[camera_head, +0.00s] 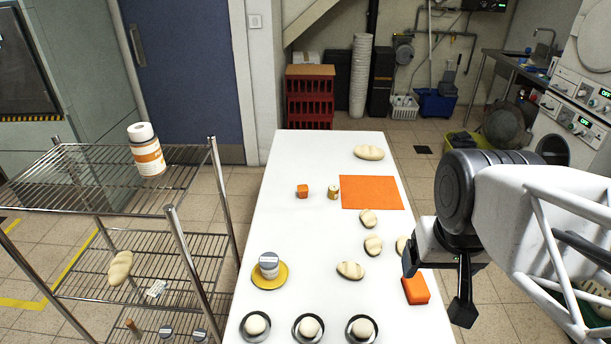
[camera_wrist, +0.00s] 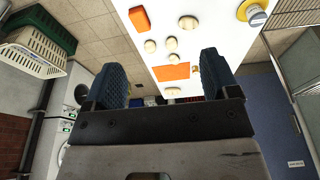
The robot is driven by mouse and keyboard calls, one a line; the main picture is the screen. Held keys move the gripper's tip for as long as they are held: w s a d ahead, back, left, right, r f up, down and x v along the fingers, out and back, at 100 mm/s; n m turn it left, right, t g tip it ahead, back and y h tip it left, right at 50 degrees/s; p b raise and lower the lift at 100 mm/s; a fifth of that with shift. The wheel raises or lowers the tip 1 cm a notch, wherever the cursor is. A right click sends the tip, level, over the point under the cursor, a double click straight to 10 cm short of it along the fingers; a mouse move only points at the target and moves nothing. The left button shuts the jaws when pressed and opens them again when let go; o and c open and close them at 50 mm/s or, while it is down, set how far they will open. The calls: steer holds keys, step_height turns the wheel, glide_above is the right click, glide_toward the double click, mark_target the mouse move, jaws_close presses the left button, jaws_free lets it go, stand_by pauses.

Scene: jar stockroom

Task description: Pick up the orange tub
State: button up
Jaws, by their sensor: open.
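A small squarish orange container (camera_head: 302,191), which may be the orange tub, stands on the white table left of the orange mat (camera_head: 371,192). A larger orange block (camera_head: 416,289) lies near the table's right edge, just left of my gripper in the head view. It also shows at the top of the wrist view (camera_wrist: 139,17). I cannot tell for certain which of these is the tub. My gripper (camera_head: 437,287) is open and empty, above and beside the table's right edge. Its two blue pads show in the wrist view (camera_wrist: 162,76), with nothing between them.
Several bread rolls (camera_head: 351,270) lie on the table. A grey-lidded jar (camera_head: 268,265) stands on a yellow plate (camera_head: 281,281). A small jar (camera_head: 333,192) stands beside the mat. Bowls with pale balls line the front. A wire rack (camera_head: 180,203) at left holds an orange-labelled container (camera_head: 147,158).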

steer(key=m+t+y, duration=0.6)
steer(key=m+y, duration=0.4)
steer(key=m, duration=1.2)
glide_above(306, 191)
steer(key=s+d, duration=0.2)
steer(key=s, duration=1)
step_height(306, 191, down, 20)
steer(key=w+f+m, duration=0.2)
steer(key=f, duration=0.2)
steer(key=w+f+m+t+h, duration=0.1)
steer(key=w+f+m, duration=0.1)
steer(key=f, duration=0.3)
steer(key=w+f+m+t+h, duration=0.1)
steer(key=w+f+m, duration=0.1)
steer(key=w+f, duration=0.2)
steer(key=shift+d+f+m, duration=0.2)
steer(key=shift+d+m, duration=0.15)
steer(key=shift+m, duration=0.05)
steer(key=shift+x, duration=1.25)
steer(key=shift+w, duration=0.1)
steer(key=shift+x, duration=2.5)
